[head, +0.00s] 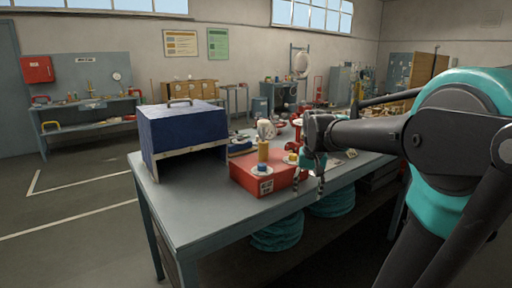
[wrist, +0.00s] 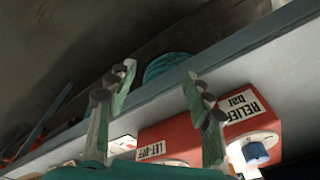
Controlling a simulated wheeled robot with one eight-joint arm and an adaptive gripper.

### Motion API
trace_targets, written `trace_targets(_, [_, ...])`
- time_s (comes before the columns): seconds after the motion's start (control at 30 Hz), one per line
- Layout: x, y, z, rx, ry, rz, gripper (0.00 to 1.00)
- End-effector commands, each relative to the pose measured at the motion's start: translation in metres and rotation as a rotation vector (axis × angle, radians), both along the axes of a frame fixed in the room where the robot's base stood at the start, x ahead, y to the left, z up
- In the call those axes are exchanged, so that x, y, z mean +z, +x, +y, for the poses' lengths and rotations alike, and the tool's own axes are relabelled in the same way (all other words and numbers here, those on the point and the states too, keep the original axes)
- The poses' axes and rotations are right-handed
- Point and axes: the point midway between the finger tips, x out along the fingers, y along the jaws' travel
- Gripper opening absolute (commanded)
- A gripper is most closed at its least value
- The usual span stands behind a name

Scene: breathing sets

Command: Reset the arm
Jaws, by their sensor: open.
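My gripper (head: 308,184) hangs over the front right of the workbench (head: 200,205), just right of a red box (head: 250,178). Its two fingers stand apart with nothing between them, and they also show in the wrist view (wrist: 160,74). In the wrist view the red box (wrist: 180,135) lies beyond the fingers with white labels, partly hidden by the right finger. I cannot tell whether a finger touches it.
A dark blue open-fronted case (head: 184,128) stands on the bench's left part. Red and white parts crowd behind the red box. Teal coiled hoses (head: 277,235) lie under the bench. The floor (head: 90,200) at left is clear.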

Motion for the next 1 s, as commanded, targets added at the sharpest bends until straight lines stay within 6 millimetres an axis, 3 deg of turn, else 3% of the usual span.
trace_targets(0.03, [-0.027,-0.018,-0.003,0.019,-0.004,-0.022,0.51])
trace_targets(0.2, [-0.106,-0.074,-0.012,0.096,-0.022,-0.103,0.51])
trace_targets(0.4, [-0.170,-0.136,-0.017,0.163,-0.047,-0.174,0.51])
trace_targets(0.6, [-0.192,-0.161,-0.019,0.191,-0.059,-0.202,0.51])
trace_targets(1.0, [-0.192,-0.161,-0.019,0.191,-0.059,-0.203,0.51])
